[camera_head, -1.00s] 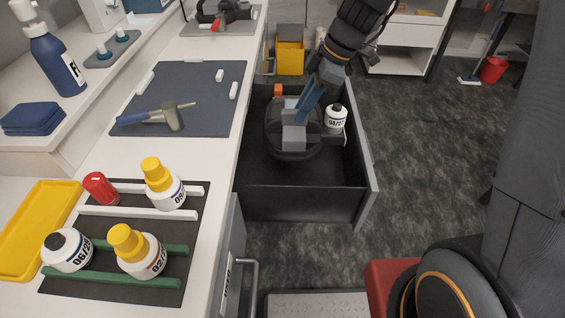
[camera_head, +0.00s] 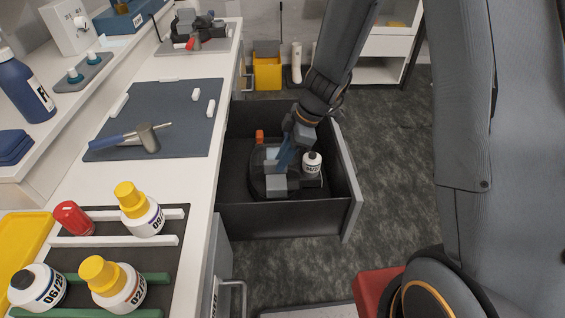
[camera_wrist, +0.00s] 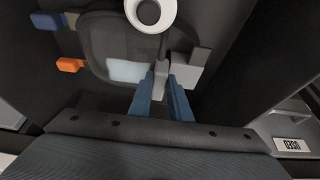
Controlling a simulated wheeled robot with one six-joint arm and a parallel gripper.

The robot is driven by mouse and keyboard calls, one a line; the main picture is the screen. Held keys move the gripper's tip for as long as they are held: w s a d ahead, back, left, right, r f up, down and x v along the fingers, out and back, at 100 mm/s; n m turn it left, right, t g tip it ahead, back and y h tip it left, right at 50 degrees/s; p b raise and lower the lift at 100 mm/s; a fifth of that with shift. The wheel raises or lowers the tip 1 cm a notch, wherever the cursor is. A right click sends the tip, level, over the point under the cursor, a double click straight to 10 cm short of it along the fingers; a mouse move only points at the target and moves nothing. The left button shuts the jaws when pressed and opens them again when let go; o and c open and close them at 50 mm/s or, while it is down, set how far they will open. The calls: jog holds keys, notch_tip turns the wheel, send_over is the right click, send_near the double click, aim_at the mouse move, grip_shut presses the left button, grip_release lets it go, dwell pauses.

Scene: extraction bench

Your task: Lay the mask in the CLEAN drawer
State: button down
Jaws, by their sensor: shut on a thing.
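The mask (camera_head: 258,187) is dark with a pale clear window, grey blocks and an orange tab (camera_head: 260,136). In the wrist view the fingers (camera_wrist: 161,92) close at the mask's edge, beside the window (camera_wrist: 128,71). I cannot tell whether the mask touches the drawer floor. No label shows on the open drawer.
A closed front with a handle (camera_head: 237,290) is nearer; the wrist view shows a USED label (camera_wrist: 291,145) there. The bench at left holds a hammer (camera_head: 146,138) and several bottles. A yellow bin (camera_head: 268,72) stands behind the drawer.

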jog(key=shift+f, duration=1)
jog(key=c, duration=1.6)
grip_release()
jog(key=shift+c, duration=0.2)
